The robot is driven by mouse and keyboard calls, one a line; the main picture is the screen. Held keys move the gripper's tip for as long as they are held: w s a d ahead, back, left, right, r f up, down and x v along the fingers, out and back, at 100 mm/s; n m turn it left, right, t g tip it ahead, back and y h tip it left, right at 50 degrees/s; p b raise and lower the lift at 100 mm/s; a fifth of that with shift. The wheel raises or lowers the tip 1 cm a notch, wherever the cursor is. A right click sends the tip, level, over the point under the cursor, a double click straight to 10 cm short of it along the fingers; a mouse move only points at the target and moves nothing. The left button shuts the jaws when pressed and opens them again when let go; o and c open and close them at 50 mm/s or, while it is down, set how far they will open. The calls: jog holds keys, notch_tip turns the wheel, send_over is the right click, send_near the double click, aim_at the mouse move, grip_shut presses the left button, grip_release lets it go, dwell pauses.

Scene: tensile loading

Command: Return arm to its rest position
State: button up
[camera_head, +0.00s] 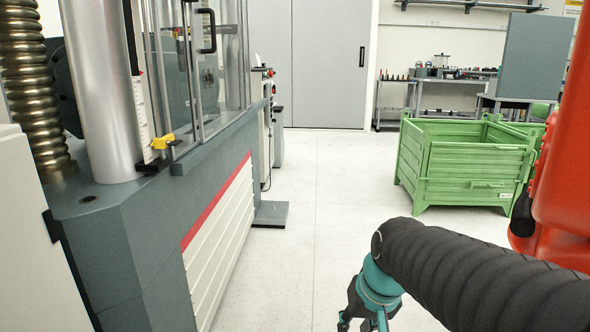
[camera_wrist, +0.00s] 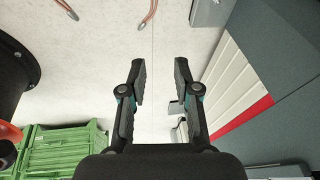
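My arm, in a black ribbed sleeve, reaches in from the right of the head view. My gripper (camera_head: 362,322) hangs below its end at the bottom edge of that view, with its tips partly cut off. In the wrist view my gripper (camera_wrist: 161,72) shows two dark fingers spread well apart. It is open, and nothing is between the fingers. Only floor lies behind the gap.
The grey testing machine (camera_head: 130,235) stands along the left, with a low grey plate (camera_head: 271,214) at its foot. A green metal crate (camera_head: 475,165) stands at the right. A workbench (camera_head: 440,82) is at the back. The middle floor (camera_head: 325,190) is clear.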

jog(key=s+d+r+t+p, duration=0.1)
jog(key=s+d+r, duration=0.1)
jog(key=s, duration=0.3)
jog(key=s+d+r+t+h+p, duration=0.1)
jog(key=s+d, duration=0.2)
jog(key=s, duration=0.2)
jog(key=shift+s+r+h, duration=0.2)
jog(key=shift+r+h, duration=0.1)
jog(key=shift+r, duration=0.05)
jog(key=shift+w, duration=0.1)
dwell(0.4)
